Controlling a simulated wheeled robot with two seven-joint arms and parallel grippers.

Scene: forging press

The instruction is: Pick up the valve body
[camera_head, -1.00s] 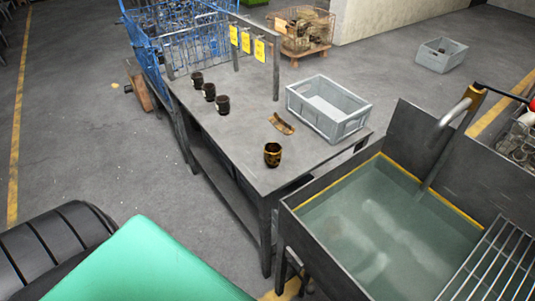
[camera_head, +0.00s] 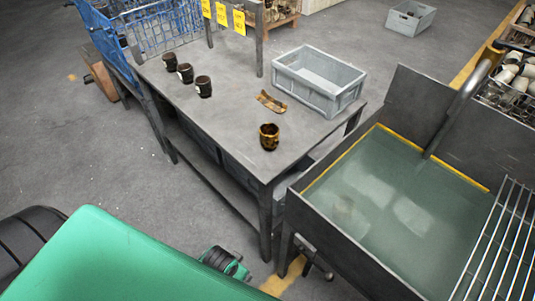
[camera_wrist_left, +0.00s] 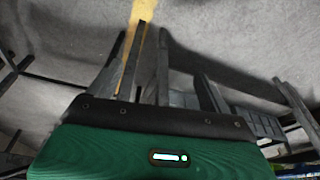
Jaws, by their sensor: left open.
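A brass-coloured, cup-shaped part (camera_head: 269,137), which looks like the valve body, stands upright near the front corner of the grey table (camera_head: 225,125). A curved brass-coloured piece (camera_head: 271,102) lies behind it. Three dark cup-shaped parts (camera_head: 186,73) stand in a row on the table's left side. A green and black end piece of my left arm, seemingly the left gripper (camera_head: 225,262), shows low in front of the table, well apart from the parts. Its fingertips cannot be made out, and nothing shows held. The left wrist view shows floor and dark legs beyond a green housing.
A grey open crate (camera_head: 320,80) stands on the table's back right. A dark sink (camera_head: 335,232) with greenish water, a tap and a wire rack adjoins at right. Yellow tags (camera_head: 222,14) hang at the table's back. A blue wire basket (camera_head: 150,28) stands behind.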

